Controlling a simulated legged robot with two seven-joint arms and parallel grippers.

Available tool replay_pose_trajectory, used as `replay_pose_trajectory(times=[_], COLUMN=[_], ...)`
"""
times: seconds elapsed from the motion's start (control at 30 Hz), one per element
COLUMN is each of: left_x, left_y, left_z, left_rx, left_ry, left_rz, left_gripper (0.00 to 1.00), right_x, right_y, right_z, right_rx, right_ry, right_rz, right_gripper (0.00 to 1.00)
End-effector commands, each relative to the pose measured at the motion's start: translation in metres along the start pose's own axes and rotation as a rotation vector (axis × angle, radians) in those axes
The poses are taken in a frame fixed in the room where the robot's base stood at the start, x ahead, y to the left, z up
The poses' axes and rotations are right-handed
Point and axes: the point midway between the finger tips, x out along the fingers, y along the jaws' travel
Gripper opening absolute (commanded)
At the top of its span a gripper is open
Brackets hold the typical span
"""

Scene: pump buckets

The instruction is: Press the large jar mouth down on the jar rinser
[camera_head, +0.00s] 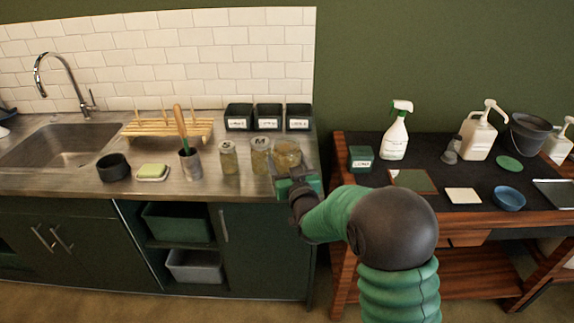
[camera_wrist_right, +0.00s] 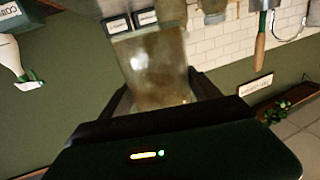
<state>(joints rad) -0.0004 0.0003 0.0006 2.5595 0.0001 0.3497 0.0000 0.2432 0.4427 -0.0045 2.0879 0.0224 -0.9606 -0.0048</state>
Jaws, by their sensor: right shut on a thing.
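My right gripper (camera_head: 295,180) is at the counter's right end, shut on a large clear glass jar (camera_head: 287,154). In the right wrist view the jar (camera_wrist_right: 153,65) sits between the two fingers of the gripper (camera_wrist_right: 163,95). The jar looks upright, at or just above the counter; I cannot tell if it touches. Two smaller jars (camera_head: 228,157) (camera_head: 260,155) stand to its left. A low dark round thing (camera_head: 113,167) sits beside the sink; I cannot tell whether it is the jar rinser. My left gripper is out of view.
A sink (camera_head: 62,146) with a tall faucet is at the left. A metal cup (camera_head: 190,163) with a wooden-handled tool, a soap dish (camera_head: 152,173) and a wooden rack (camera_head: 168,129) stand between. Black labelled bins (camera_head: 268,117) stand behind the jars. A table (camera_head: 430,205) with bottles is at the right.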

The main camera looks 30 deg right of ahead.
Motion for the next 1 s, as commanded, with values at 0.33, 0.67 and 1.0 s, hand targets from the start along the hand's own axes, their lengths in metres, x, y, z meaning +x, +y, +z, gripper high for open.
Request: replay_pose_trajectory(times=[0.33, 0.67, 1.0], left_x=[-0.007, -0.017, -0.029], left_y=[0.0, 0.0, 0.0], left_z=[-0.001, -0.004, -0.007], left_rx=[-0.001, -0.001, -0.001], left_ry=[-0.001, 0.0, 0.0], left_rz=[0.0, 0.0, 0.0], left_gripper=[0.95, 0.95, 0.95], right_x=[-0.028, -0.083, -0.13], right_y=[-0.008, -0.023, -0.037], right_z=[-0.019, -0.04, -0.057], right_rx=[0.001, 0.001, 0.0], right_ry=[0.004, 0.003, 0.002], right_rz=[-0.001, -0.001, -0.001], right_gripper=[0.18, 0.18, 0.18])
